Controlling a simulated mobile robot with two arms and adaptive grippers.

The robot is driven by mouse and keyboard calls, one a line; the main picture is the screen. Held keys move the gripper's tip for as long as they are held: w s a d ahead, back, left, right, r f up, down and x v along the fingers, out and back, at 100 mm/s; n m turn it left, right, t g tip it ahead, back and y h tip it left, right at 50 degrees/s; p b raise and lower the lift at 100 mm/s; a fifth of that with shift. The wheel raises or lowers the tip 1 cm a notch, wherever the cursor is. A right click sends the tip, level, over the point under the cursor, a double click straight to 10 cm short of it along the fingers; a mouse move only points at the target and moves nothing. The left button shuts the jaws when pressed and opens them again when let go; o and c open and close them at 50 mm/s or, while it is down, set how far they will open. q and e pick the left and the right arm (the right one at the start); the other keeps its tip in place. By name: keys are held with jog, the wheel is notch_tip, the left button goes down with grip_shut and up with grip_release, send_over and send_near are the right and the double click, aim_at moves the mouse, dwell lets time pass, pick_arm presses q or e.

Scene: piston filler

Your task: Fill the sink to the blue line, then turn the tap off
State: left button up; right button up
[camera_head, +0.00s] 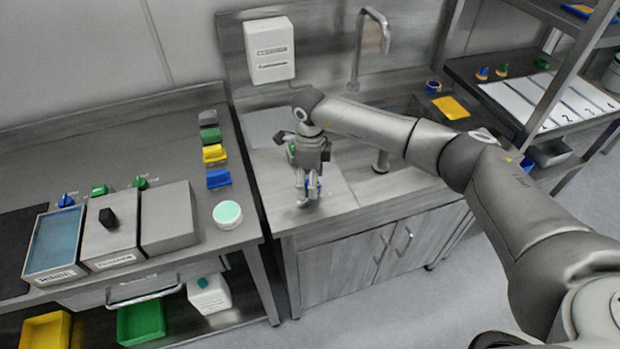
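The tap (362,45) is a tall grey bent pipe rising behind the steel counter, its spout pointing down. The sink basin (402,103) below it shows only as a darker strip; my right arm covers most of it. I see no blue line, and I cannot make out the water level or any flow. My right gripper (308,194) points down over the counter's front left, left of the sink. A bit of green shows behind the gripper. My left gripper is out of view.
A white labelled box (269,50) hangs on the splashback. A yellow cloth-like piece (451,107) and a round blue-rimmed item (433,87) lie right of the basin. Left is a bench (175,125) with trays and coloured blocks; a shelf rack (560,90) stands right.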

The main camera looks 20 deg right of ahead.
jog(key=shift+f, duration=0.7)
jog(key=c, duration=1)
jog(key=shift+c, duration=0.2)
